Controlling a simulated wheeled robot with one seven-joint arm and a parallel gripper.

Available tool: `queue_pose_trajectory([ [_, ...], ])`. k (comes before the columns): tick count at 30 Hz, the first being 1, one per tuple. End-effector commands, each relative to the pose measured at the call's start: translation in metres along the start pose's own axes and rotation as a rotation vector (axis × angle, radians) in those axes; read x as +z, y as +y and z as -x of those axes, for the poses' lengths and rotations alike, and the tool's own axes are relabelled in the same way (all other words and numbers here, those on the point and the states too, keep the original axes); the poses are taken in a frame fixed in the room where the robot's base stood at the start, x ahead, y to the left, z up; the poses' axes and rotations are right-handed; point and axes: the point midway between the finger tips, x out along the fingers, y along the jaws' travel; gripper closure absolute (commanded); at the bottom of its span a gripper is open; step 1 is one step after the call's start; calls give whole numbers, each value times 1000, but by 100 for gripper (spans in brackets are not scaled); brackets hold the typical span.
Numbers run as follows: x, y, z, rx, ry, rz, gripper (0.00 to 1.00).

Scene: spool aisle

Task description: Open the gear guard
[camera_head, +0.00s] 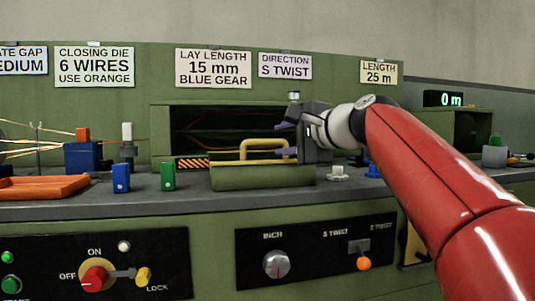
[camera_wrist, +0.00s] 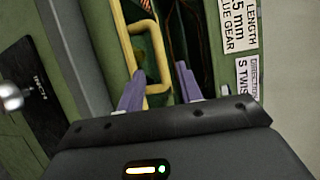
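The gear guard (camera_head: 262,178) is a green panel at the front of the counter, folded down below a dark opening (camera_head: 215,125) in the green machine. Its yellow handle (camera_head: 265,143) stands up from it and also shows in the wrist view (camera_wrist: 155,40). My gripper (camera_head: 284,141) is at the right end of the handle. In the wrist view its two purple fingers (camera_wrist: 160,72) are spread apart, with part of the handle between them. The left finger overlaps the handle; I cannot tell whether it touches. The right finger is apart from it.
A blue block (camera_head: 121,178) and a green block (camera_head: 168,175) stand left of the guard. An orange tray (camera_head: 42,188) is farther left. A white knobbed part (camera_head: 337,172) sits to the right, under my arm. Control panels with knobs are below the counter.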

Motion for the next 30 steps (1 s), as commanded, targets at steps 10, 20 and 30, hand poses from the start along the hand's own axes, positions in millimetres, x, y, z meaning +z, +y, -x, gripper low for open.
queue_pose_trajectory([
  [10,1,-1,-54,3,-2,1,64],
  [20,0,0,-72,2,2,3,64],
  [30,0,0,-71,2,2,4,89],
])
